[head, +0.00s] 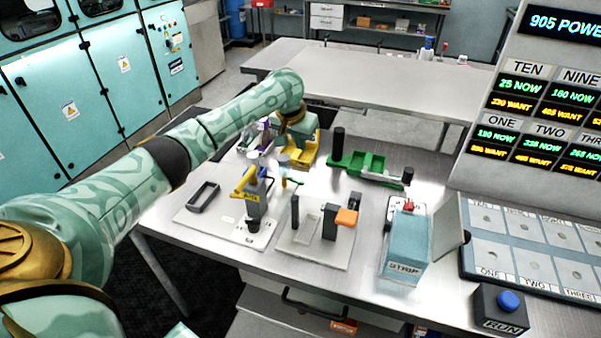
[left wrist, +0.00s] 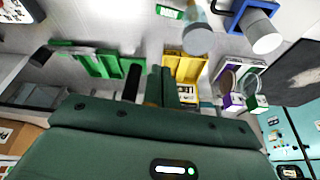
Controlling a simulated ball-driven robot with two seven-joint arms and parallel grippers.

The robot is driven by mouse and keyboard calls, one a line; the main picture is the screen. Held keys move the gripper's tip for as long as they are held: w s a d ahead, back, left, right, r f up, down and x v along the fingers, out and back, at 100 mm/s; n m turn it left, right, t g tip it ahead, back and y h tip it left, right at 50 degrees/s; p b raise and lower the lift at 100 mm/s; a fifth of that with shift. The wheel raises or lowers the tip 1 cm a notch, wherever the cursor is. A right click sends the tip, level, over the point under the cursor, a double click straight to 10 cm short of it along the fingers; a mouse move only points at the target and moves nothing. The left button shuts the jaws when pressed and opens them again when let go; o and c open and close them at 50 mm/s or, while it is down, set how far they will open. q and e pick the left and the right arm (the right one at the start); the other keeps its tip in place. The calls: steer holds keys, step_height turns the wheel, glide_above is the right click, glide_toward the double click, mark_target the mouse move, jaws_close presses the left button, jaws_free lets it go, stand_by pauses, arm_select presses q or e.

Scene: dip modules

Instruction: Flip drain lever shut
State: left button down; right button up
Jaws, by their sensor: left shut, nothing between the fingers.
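No part is labelled as a drain lever, so I cannot tell for sure which one it is. A grey stand (head: 256,207) with a yellow bar and blue parts stands on a pale base plate at the left of the bench. My left gripper (head: 298,128) is above the bench's back part, by the yellow tray (head: 304,156); its fingertips are hard to make out in the head view. In the left wrist view my left gripper (left wrist: 160,84) is shut and empty, with the yellow tray (left wrist: 186,66) just beyond it. My right gripper is not in view.
A green tray (head: 368,163) with black posts is right of the yellow one, a purple unit (left wrist: 228,88) on its other side. The far table (head: 400,80) is largely clear.

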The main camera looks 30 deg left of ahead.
arm_select(q)
steer(key=b+x, duration=0.6)
steer(key=x, duration=0.5)
steer(key=shift+s, duration=0.15)
steer(key=s+p, duration=0.1)
steer(key=s, duration=0.2)
steer(key=shift+s, duration=0.35)
steer(key=shift+s+d, duration=0.1)
steer(key=shift+f, duration=0.1)
steer(key=shift+p, duration=0.3)
